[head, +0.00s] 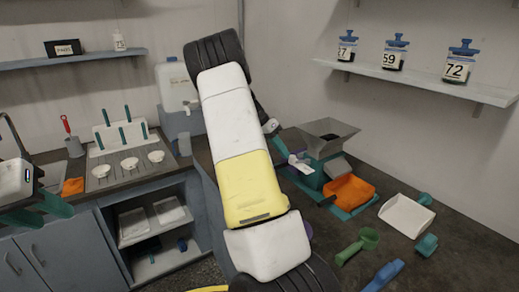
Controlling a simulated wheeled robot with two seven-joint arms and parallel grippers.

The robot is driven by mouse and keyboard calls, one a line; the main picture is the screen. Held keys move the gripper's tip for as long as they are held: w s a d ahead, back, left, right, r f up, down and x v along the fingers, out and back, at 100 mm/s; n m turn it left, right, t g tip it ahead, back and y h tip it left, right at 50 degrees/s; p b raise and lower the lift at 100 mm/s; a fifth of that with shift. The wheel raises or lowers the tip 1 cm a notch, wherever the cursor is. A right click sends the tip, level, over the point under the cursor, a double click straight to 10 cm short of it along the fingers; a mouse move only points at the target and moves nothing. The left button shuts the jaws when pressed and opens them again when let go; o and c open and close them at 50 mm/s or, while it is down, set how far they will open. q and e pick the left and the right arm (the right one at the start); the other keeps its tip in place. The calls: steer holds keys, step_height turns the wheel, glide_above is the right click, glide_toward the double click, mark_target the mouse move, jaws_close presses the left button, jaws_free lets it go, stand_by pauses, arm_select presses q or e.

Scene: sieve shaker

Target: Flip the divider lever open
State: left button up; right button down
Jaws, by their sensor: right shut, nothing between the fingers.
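The divider is a teal device (312,178) with a grey hopper (330,131) on top, standing on the dark counter right of centre. An orange tray (350,191) sits at its front right. I cannot make out the divider lever; my right arm covers part of the device's left side. My right arm crosses the middle of the view, and its gripper (288,150) is small, partly hidden behind the arm, shut and empty close to the device's left side. I cannot tell whether it touches. My left gripper (45,208), with teal fingers, is at the left edge, far from the divider.
A white scoop pan (406,215), a green scoop (358,246) and a blue-handled tool (384,276) lie on the right counter. Labelled jars (459,62) stand on the right shelf. A rack with several white dishes (130,163) is at left.

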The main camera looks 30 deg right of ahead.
mark_target(290, 160)
steer(key=shift+s+a+n, duration=0.2)
steer(key=shift+s+n, duration=0.1)
steer(key=shift+n, duration=0.2)
steer(key=s+n+t, duration=0.1)
steer(key=s+a+n+t+h, duration=0.1)
steer(key=n, duration=0.1)
steer(key=shift+s, duration=0.25)
steer(key=s+n+t, duration=0.3)
steer(key=n, duration=0.1)
steer(key=shift+s+a+n, duration=0.1)
steer(key=shift+s+n, duration=0.1)
steer(key=shift+n, duration=0.1)
steer(key=shift+w, duration=0.1)
steer(key=shift+w+d, duration=0.5)
steer(key=shift+w, duration=0.1)
